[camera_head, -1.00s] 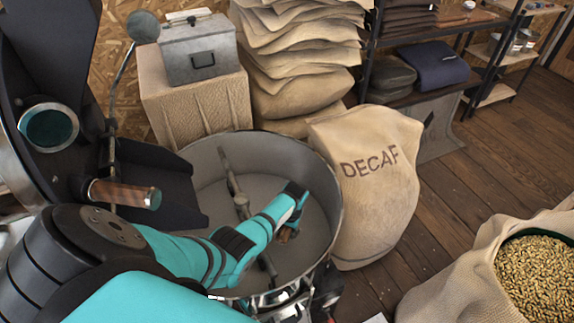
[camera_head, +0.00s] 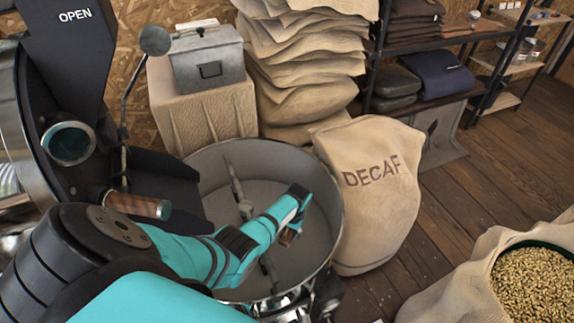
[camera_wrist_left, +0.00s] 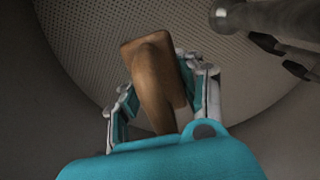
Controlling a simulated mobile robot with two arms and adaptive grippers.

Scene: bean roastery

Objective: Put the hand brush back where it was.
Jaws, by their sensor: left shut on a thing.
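The hand brush shows as a brown wooden piece (camera_wrist_left: 152,72) between the fingers in the left wrist view. My left gripper (camera_wrist_left: 166,88) is shut on it. In the head view, a small brown part of the brush (camera_head: 288,238) shows beneath my left wrist, inside the round grey metal cooling pan (camera_head: 331,192). My arm hides most of the fingers there. In the left wrist view the perforated pan floor (camera_wrist_left: 100,60) lies behind the brush; I cannot tell whether they touch. My right gripper is not in view.
A stirring arm (camera_head: 237,188) crosses the pan. The roaster (camera_head: 25,120) stands left. A grey metal box (camera_head: 208,62) sits on a tan block behind. A DECAF sack (camera_head: 375,210) stands close on the right, with an open bean sack (camera_head: 470,275) beyond. Stacked sacks (camera_head: 300,70) and shelves are behind.

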